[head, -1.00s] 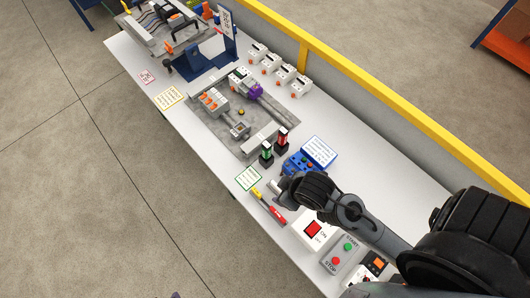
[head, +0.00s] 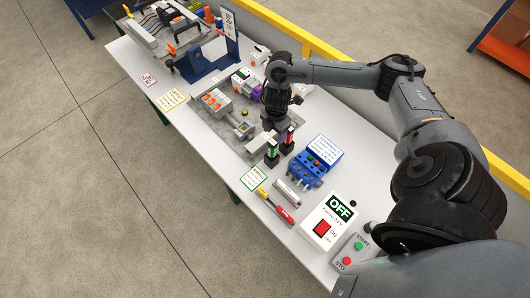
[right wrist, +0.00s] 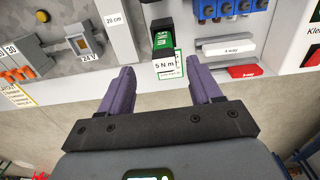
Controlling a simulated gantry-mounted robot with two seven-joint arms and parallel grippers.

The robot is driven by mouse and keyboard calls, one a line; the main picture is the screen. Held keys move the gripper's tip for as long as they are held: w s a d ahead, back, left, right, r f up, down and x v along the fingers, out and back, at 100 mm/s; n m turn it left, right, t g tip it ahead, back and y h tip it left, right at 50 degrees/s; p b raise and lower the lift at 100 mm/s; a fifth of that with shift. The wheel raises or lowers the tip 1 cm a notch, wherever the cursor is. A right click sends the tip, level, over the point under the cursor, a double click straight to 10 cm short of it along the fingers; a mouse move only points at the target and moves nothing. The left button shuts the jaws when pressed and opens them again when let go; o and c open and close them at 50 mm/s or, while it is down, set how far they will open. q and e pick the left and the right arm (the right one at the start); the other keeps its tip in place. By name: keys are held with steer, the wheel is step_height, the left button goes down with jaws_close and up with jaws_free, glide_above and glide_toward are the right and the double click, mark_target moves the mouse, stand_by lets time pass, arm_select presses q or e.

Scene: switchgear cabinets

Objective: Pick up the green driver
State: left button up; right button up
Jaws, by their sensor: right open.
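The green driver (head: 271,147) stands upright in a dark holder on the bench, next to a red driver (head: 289,136). In the right wrist view the green driver (right wrist: 162,40) shows its green top, beside a "5 N m" label, just beyond the gap between my fingers. My right gripper (head: 273,126) hangs over the bench close behind the two drivers. In the right wrist view my right gripper (right wrist: 161,80) is open, with two purple fingers apart and nothing between them. My left gripper is not in view.
A blue terminal block (head: 312,168) stands right of the drivers. A grey mounting plate (head: 240,150) with switchgear lies behind them. A yellow rail (head: 300,36) runs along the bench's back.

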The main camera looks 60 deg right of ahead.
mark_target(273, 148)
step_height(273, 148, down, 5)
steer(key=shift+s+d+r+b, duration=0.1)
steer(key=shift+s+d+b, duration=0.05)
steer(key=shift+b, duration=0.3)
steer(key=shift+a+f+p, duration=0.2)
steer(key=shift+f, duration=0.55)
steer(key=shift+a+f+p, duration=0.15)
steer(key=shift+f, duration=0.65)
steer(key=shift+a+f+p, duration=0.2)
steer(key=shift+f, duration=1)
jaws_close()
